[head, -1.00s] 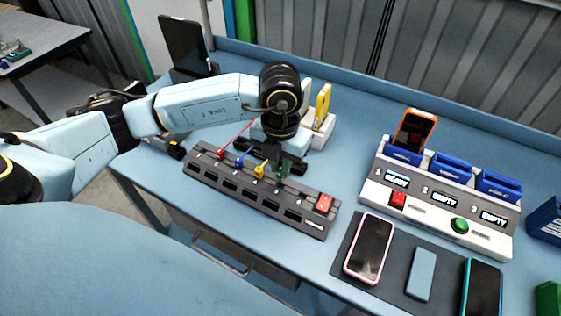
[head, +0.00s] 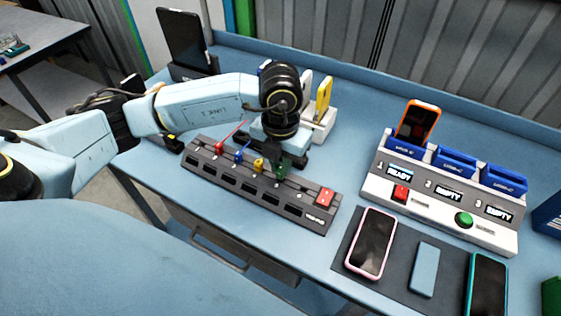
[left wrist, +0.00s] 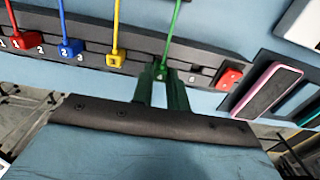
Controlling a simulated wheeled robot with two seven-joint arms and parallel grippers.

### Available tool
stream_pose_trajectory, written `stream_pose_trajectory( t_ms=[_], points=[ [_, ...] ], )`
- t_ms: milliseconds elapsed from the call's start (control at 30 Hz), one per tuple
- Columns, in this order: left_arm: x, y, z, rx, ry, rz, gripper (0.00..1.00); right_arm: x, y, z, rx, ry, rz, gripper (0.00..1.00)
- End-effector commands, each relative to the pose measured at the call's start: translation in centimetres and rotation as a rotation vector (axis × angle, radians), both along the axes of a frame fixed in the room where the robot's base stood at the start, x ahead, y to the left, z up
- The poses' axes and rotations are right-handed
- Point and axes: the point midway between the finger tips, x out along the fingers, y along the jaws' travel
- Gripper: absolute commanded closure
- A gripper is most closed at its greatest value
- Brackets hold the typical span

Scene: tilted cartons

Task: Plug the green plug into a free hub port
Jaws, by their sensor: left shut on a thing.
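The hub (head: 245,203) is a long dark grey strip with numbered ports and a red switch (head: 325,197) at its right end. A red plug (head: 219,148), a blue plug (head: 238,157) and a yellow plug (head: 258,165) stand in a row on it. My left gripper (head: 283,163) is shut on the green plug (head: 283,174), right of the yellow one, at the hub's top. The left wrist view shows the green plug (left wrist: 161,73) between my fingers, its green cord running up. Whether it is seated in a port, I cannot tell. My right gripper is not in view.
A charging station (head: 440,200) with an orange phone (head: 416,121) stands at the right. Phones lie on a dark mat (head: 398,277) in front of it. A black tablet (head: 183,38) and a white stand (head: 320,125) are behind. Blue table is clear between hub and station.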

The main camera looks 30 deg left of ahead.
Motion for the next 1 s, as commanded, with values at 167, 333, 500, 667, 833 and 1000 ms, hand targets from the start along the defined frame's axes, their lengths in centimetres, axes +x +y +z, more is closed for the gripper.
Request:
stream_pose_trajectory(
  t_ms=[167, 333, 500, 667, 833, 1000],
  points=[
    [0.0, 0.0, 0.0, 0.0, 0.0, 0.0, 1.0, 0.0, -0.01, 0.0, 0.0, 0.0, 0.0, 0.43],
    [0.0, -0.01, 0.01, 0.0, 0.0, 0.0, 1.0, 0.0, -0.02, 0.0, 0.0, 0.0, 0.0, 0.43],
    [0.0, -0.01, -0.01, 0.0, 0.0, 0.0, 1.0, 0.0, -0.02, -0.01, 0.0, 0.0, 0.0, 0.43],
    [0.0, -0.01, -0.14, 0.0, 0.0, 0.0, 1.0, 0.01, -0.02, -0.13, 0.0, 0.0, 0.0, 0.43],
    [0.0, -0.01, -0.37, 0.0, 0.0, 0.0, 1.0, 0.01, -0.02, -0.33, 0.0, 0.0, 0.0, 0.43],
    [0.0, -0.01, -0.58, 0.0, 0.0, 0.0, 1.0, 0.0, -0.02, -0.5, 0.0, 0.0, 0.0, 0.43]
  ],
)
